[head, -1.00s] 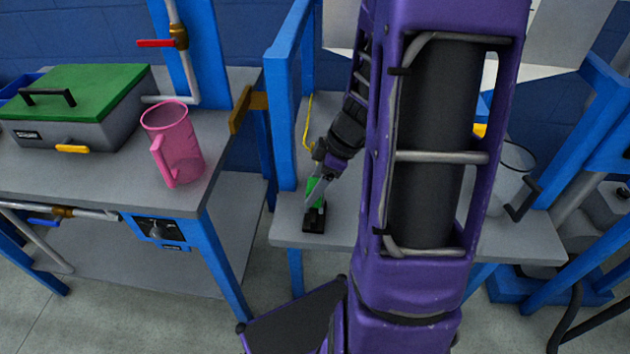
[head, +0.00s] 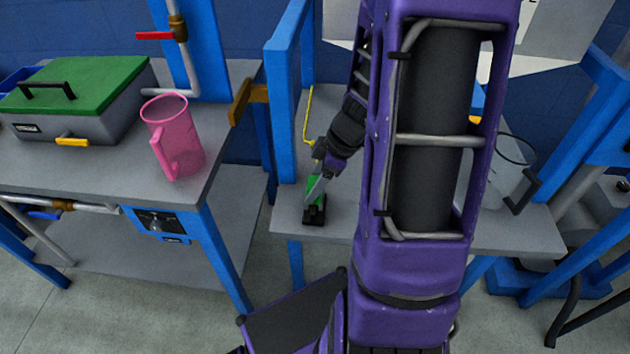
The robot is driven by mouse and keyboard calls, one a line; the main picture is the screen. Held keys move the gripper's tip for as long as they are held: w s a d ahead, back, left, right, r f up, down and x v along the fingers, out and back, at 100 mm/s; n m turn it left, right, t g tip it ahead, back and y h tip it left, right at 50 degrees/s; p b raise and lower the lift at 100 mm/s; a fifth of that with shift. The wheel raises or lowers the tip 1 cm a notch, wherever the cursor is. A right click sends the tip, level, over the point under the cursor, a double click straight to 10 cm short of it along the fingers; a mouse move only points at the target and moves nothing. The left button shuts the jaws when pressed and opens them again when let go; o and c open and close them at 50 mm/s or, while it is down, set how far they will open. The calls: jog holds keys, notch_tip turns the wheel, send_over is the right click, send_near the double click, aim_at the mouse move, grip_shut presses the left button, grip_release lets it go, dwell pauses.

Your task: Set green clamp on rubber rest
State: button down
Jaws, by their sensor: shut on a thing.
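The green clamp (head: 313,186) shows as a small green piece between the fingers of my gripper (head: 315,190). My gripper is shut on it, low over the near left part of the right-hand table. The black rubber rest (head: 314,214) lies on that table near its front left edge, directly under the clamp. The clamp's lower end is at the rest in the picture; I cannot tell whether it touches. My gripper's fingers hide part of the clamp.
The right-hand table (head: 340,225) carries a clear jug (head: 495,185) at right, beyond my arm. A blue post (head: 283,120) and yellow rod (head: 307,120) stand close behind and left of my gripper. A pink jug (head: 174,140) and green-lidded box (head: 75,100) stand on the left table.

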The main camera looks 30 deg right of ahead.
jog(key=shift+f, duration=0.4)
grip_release()
